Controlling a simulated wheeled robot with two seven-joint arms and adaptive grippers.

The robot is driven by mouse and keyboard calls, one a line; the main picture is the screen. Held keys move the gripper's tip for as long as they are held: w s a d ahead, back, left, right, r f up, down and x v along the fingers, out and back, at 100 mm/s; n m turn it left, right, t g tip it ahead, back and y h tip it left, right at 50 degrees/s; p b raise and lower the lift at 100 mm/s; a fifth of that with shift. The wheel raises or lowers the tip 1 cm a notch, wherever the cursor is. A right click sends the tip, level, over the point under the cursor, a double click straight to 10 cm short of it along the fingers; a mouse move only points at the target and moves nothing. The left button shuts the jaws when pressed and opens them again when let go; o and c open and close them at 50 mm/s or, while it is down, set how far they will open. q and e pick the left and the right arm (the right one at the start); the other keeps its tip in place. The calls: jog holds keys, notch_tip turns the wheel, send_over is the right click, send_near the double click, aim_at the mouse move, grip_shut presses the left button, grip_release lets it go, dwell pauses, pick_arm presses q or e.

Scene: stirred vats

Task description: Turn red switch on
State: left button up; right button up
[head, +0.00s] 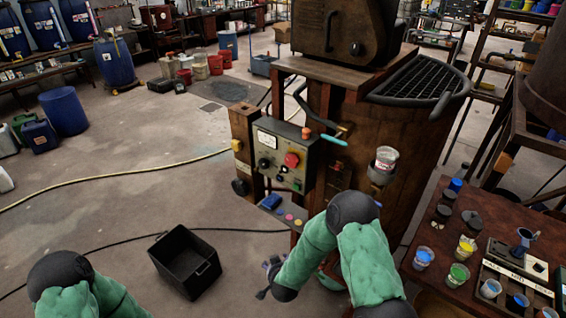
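A red round switch (291,160) sits on the front of a grey control box (272,158), which is mounted on a post beside the large rusty vat (345,150). Its on or off position is too small to tell. Black knobs, a white label and a small green button are on the same panel. My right gripper (268,278) is low, below and in front of the box, apart from it. It is small and partly hidden by my arm, so its opening is unclear. My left arm shows at the bottom left; its gripper is out of view.
A small shelf (283,214) with coloured buttons juts out below the box. A black crate (185,262) stands on the floor to the left. A table with paint cups (458,275) is at the right.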

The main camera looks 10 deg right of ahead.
jog(key=w+r+m+t+h, duration=0.1)
jog(key=w+r+t+h, duration=0.2)
jog(key=w+r, duration=0.5)
jog(key=m+g+h+p, duration=0.1)
jog(key=m+h+p, duration=0.1)
jog(key=m+h, duration=0.75)
send_near(290, 163)
jog(key=shift+n+h, duration=0.35)
jog(key=shift+n, duration=0.1)
jog(key=x, duration=1)
jog(key=shift+w+a+f, duration=0.1)
jog(key=shift+w+f, duration=0.15)
jog(key=c, duration=1.2)
